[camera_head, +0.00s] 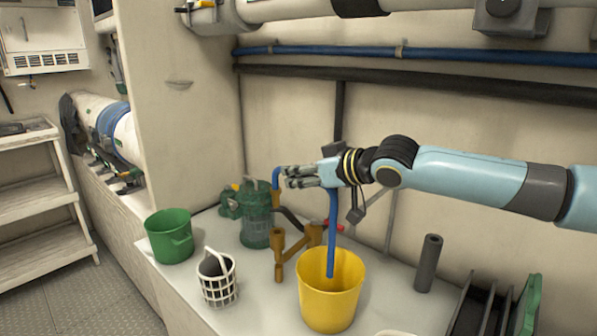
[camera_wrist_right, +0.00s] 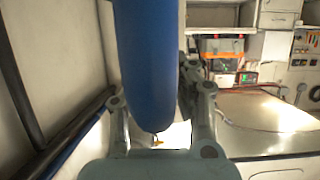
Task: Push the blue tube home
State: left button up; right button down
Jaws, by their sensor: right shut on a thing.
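The blue tube (camera_head: 332,225) hangs from my right gripper (camera_head: 290,177) down into the yellow bucket (camera_head: 313,290). A short bent blue piece (camera_head: 275,180) shows by the fingertips, just above the green pump or strainer (camera_head: 256,222); I cannot tell how it meets the green body. My right gripper is shut on the blue tube, and its fingers point left. In the right wrist view the tube (camera_wrist_right: 150,65) fills the space between the two fingers (camera_wrist_right: 160,140). The fingers hide part of the tube in the head view. My left gripper is in neither view.
A brown pipe fitting (camera_head: 279,262) stands left of the yellow bucket. A white basket (camera_head: 219,284) and green bucket (camera_head: 166,243) stand further left. A dark grey cylinder (camera_head: 428,264) and dark slotted rack (camera_head: 475,310) stand at right. Blue and black pipes run along the wall.

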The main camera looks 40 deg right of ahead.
notch_tip(320, 180, down, 6)
jog(key=b, duration=0.4)
jog(key=shift+r, duration=0.15)
jog(key=shift+p, duration=0.45)
dwell(1.4)
jog(key=shift+f+b, duration=1.85)
jog(key=shift+f, duration=0.55)
jog(key=c, duration=1)
grip_release()
jog(key=shift+r, duration=0.1)
jog(key=shift+c, duration=0.2)
notch_tip(320, 180, up, 10)
